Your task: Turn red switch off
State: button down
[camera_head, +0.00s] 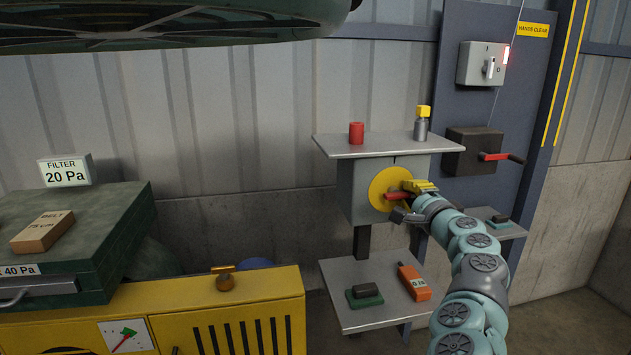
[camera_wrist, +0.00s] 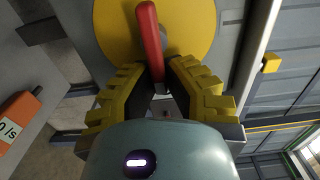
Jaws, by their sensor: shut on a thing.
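The red switch is a red handle (camera_head: 397,196) on a round yellow plate (camera_head: 381,186) on the front of a grey box (camera_head: 356,208). My gripper (camera_head: 412,199) is at the handle, with its yellow-padded fingers on either side of it. In the wrist view the red handle (camera_wrist: 151,45) runs from the upper middle down between the finger pads, over the yellow plate (camera_wrist: 110,25). My gripper (camera_wrist: 160,75) is shut on the handle there. The handle's lower end is partly hidden between the fingers. In the head view the handle lies nearly level.
A shelf (camera_head: 390,146) above the box holds a red cylinder (camera_head: 356,133) and a yellow-capped bottle (camera_head: 422,123). A lower shelf (camera_head: 372,316) holds an orange meter (camera_head: 414,283). A red crank (camera_head: 503,157) and a grey switch box (camera_head: 483,64) are on the blue panel at right.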

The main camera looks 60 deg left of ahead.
aim_at(412, 196)
jog(key=shift+f, duration=0.15)
jog(key=c, duration=1)
grip_release()
jog(key=shift+s+d+r, duration=0.25)
jog(key=shift+s+d, duration=0.15)
jog(key=shift+d, duration=0.3)
jog(key=shift+v, duration=5.2)
jog(key=shift+w+f, duration=0.15)
jog(key=shift+f, duration=0.05)
